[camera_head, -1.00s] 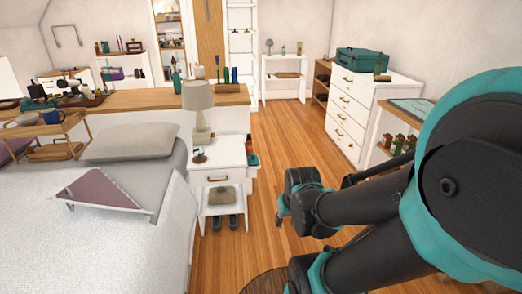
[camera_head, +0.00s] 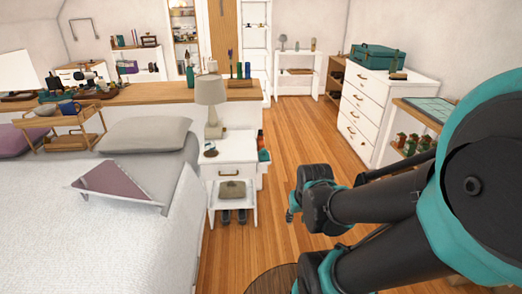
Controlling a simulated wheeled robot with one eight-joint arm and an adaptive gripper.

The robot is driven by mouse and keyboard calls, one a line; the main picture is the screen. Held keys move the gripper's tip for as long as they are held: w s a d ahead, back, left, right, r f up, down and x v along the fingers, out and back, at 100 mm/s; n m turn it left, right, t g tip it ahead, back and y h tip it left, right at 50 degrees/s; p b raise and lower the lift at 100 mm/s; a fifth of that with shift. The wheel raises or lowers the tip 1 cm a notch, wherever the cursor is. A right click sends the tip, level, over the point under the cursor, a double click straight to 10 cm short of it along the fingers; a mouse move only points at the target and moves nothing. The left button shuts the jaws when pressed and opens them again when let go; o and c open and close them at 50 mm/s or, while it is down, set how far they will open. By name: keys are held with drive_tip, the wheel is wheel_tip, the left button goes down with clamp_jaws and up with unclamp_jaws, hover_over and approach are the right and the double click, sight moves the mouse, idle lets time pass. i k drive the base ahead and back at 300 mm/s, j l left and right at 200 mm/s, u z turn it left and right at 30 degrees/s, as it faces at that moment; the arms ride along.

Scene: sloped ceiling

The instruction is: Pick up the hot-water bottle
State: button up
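I cannot single out the hot-water bottle for sure. A small khaki, flattish object (camera_head: 232,190) lies on the lower shelf of the white nightstand (camera_head: 229,150); it may be the bottle, but it is too small to tell. My arm is folded at the right, and its dark and teal end, my gripper (camera_head: 292,214), hangs over the floor right of the nightstand, apart from it. The fingers are too small and turned away to show their opening.
A lamp (camera_head: 211,92) stands on the nightstand. A white dresser (camera_head: 385,110) and shelf are at the right. Wooden floor (camera_head: 290,130) is clear between.

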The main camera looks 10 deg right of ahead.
sight(260, 139)
drive_tip(key=i+l+u, duration=0.3)
drive_tip(key=i+l, duration=0.6)
drive_tip(key=i, duration=0.25)
drive_tip(key=i+l+u, duration=0.35)
drive_tip(key=i+l, duration=0.7)
drive_tip(key=l, duration=0.15)
drive_tip(key=k+l+z, duration=0.25)
drive_tip(key=l, duration=0.35)
drive_tip(key=k+l+z, duration=0.1)
drive_tip(key=k+l, duration=0.2)
drive_tip(key=k+l+z, duration=0.1)
drive_tip(key=l, duration=0.25)
drive_tip(key=k+l+z, duration=0.15)
drive_tip(key=l, duration=0.2)
